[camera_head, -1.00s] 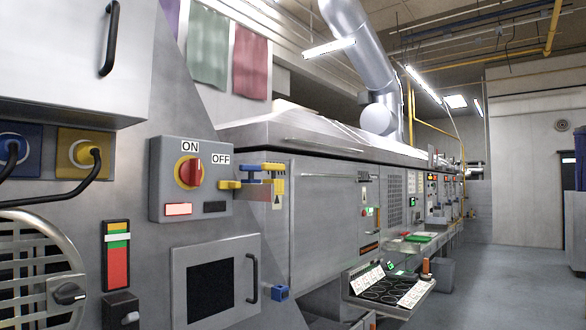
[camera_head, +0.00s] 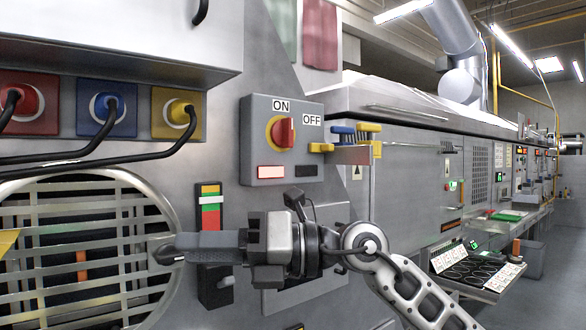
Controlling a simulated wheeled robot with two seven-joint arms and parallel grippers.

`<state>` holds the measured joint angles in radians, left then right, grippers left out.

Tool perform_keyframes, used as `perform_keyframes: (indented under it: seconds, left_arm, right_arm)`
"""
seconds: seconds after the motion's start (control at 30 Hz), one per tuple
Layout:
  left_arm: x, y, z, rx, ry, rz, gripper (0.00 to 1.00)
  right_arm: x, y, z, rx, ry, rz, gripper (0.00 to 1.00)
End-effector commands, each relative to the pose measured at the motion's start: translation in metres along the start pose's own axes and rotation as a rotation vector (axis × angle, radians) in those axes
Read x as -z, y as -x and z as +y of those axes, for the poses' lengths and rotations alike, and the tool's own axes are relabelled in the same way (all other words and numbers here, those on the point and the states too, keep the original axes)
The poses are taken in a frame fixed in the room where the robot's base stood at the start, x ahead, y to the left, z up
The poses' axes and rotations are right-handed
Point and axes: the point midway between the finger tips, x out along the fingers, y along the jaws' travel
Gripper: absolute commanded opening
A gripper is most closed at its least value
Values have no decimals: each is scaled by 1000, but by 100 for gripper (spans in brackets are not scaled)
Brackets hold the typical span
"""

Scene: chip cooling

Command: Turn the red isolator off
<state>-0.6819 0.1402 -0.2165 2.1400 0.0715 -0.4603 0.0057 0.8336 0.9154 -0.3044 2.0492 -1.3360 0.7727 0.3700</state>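The red isolator (camera_head: 285,132) is a red knob on a yellow round plate, mounted on a grey box (camera_head: 256,150). Its grip stands about upright, below the ON label (camera_head: 281,106). The OFF label (camera_head: 312,120) is to its upper right. Below it, a pale red lamp (camera_head: 270,172) is lit and the window beside it (camera_head: 305,171) is dark. My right gripper (camera_head: 165,253) is below and left of the box, pointing left, apart from the knob. I see it side-on, so the gap between its fingers does not show. My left gripper is not in view.
Red, blue and yellow sockets (camera_head: 106,108) with black cables are at left, above a round grille (camera_head: 60,235). Blue and yellow handles (camera_head: 357,133) stick out right of the box. A red, green and yellow gauge (camera_head: 210,210) is behind my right gripper. Floor shows at far right.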

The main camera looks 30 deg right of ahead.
Motion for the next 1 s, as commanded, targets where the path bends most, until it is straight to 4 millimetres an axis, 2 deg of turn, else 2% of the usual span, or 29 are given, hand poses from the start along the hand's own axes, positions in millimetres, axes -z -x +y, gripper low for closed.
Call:
perform_keyframes:
  seconds: [0.03, 0.1, 0.2, 0.33, 0.4, 0.47, 0.6, 0.77, 1.0]
  left_arm:
    - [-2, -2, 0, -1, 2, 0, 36]
    - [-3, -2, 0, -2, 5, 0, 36]
    - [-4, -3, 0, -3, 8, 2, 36]
    - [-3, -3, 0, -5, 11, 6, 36]
    - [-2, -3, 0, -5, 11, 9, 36]
    - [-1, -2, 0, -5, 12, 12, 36]
    - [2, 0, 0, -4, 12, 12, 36]
    - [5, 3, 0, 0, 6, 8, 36]
    - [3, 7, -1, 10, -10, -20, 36]
  right_arm:
    - [-28, 19, 6, 129, 163, 0, 33]
    - [-63, 50, 11, 315, 327, -22, 33]
    - [-109, 102, 23, 565, 484, -100, 33]
    - [-150, 164, 44, 804, 573, -221, 33]
    - [-162, 187, 53, 882, 591, -271, 33]
    - [-167, 200, 58, 923, 597, -299, 33]
    - [-177, 204, 56, 954, 598, -319, 33]
    - [-190, 188, 39, 949, 597, -314, 33]
    - [-218, 158, 4, 948, 596, -314, 33]
